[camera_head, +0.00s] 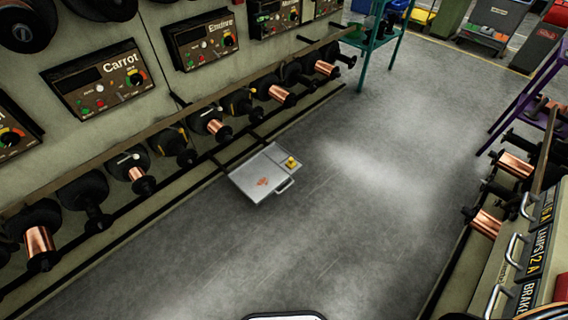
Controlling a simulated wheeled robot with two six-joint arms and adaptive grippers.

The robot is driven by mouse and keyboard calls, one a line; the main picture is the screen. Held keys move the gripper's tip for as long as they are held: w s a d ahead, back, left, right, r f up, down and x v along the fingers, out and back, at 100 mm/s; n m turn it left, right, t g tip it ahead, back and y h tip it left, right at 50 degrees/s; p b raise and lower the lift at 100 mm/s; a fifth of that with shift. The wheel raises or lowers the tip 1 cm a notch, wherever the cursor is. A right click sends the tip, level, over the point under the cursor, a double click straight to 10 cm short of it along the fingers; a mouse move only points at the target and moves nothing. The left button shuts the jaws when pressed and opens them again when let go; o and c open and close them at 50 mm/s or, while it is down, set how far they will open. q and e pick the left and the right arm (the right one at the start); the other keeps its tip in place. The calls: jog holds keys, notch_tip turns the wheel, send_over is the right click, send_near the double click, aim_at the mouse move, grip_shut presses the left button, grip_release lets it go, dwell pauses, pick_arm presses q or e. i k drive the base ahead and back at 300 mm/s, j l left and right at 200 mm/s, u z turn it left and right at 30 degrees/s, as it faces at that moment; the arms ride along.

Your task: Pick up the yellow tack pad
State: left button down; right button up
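A small yellow object (291,162), which looks like the yellow tack pad, sits near the right corner of a flat silver case or tray (247,170) on the floor. There is a dark spot on or beside the yellow object, too small to make out. The silver case has a handle on its near right side and an orange-red mark on its top. Neither of my grippers is in the view.
A wall rack with copper spools (39,249) and control panels runs along the left. Drawers (527,255) and more spools (484,222) line the right. A teal stand (376,50) is at the back. The grey floor (330,240) between is clear.

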aim_at(290, 164)
jog(key=i+l+u, duration=0.2)
jog(key=u, duration=0.15)
jog(key=i+l+u, duration=0.25)
jog(key=u, duration=0.15)
jog(key=i+l+u, duration=0.15)
jog(key=l+u, duration=0.2)
jog(key=i+l, duration=0.15)
jog(key=l, duration=0.25)
jog(key=i+l+u, duration=0.1)
jog(key=l, duration=0.3)
jog(key=i+l, duration=0.2)
jog(key=l, duration=0.25)
jog(key=i+l+u, duration=0.1)
jog(key=l, duration=0.3)
jog(key=i+l, duration=0.15)
jog(key=l, duration=0.3)
